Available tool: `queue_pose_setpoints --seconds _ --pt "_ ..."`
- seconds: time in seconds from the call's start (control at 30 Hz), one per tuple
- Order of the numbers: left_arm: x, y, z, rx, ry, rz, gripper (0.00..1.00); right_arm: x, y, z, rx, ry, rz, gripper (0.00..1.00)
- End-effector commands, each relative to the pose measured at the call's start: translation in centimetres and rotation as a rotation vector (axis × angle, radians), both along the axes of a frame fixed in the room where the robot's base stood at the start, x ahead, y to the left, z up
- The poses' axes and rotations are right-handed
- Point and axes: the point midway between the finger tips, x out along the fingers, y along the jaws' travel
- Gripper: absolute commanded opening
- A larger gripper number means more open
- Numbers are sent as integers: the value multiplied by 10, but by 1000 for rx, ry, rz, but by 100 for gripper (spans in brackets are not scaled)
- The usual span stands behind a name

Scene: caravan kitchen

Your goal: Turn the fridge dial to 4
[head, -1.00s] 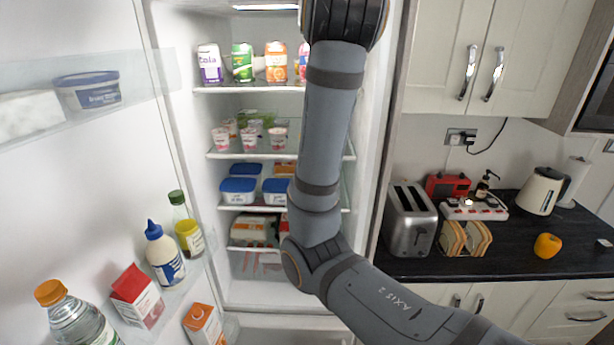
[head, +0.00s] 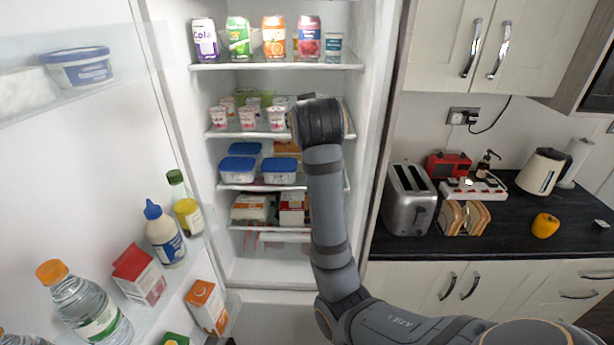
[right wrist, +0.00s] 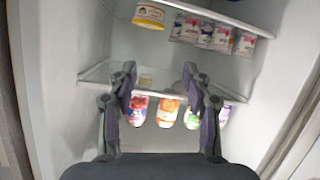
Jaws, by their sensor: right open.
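The open fridge (head: 265,265) stands in the middle of the head view, with lit shelves. I cannot make out its dial in either view. My right arm reaches up into the fridge opening, its dark wrist (head: 320,120) in front of the yogurt shelf. In the head view the wrist hides the right gripper's fingers. In the right wrist view, which looks upside down, the right gripper (right wrist: 158,85) is open with nothing between its fingers. Its fingers overlap a shelf edge and the drink cans (right wrist: 168,112) in the picture. My left gripper is not in view.
Cans (head: 274,38), yogurt pots (head: 247,118) and blue-lidded tubs (head: 238,170) fill the shelves. The open door (head: 90,150) at left holds bottles and cartons. A counter (head: 400,243) with a toaster (head: 408,205) and kettle (head: 541,172) stands right of the fridge.

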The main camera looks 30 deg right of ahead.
Motion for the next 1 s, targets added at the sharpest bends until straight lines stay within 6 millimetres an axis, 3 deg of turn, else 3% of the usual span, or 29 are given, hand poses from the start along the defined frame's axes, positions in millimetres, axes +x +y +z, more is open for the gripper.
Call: queue_pose_setpoints --seconds 0.2,0.5,0.7,1.0 --pt "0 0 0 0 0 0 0 -3 4 -53 5 83 29 50" --pt "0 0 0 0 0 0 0 -14 9 -114 15 183 65 50" --pt "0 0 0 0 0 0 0 -19 11 -134 22 216 78 50" --pt "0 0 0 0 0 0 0 -20 12 -137 22 222 80 50"
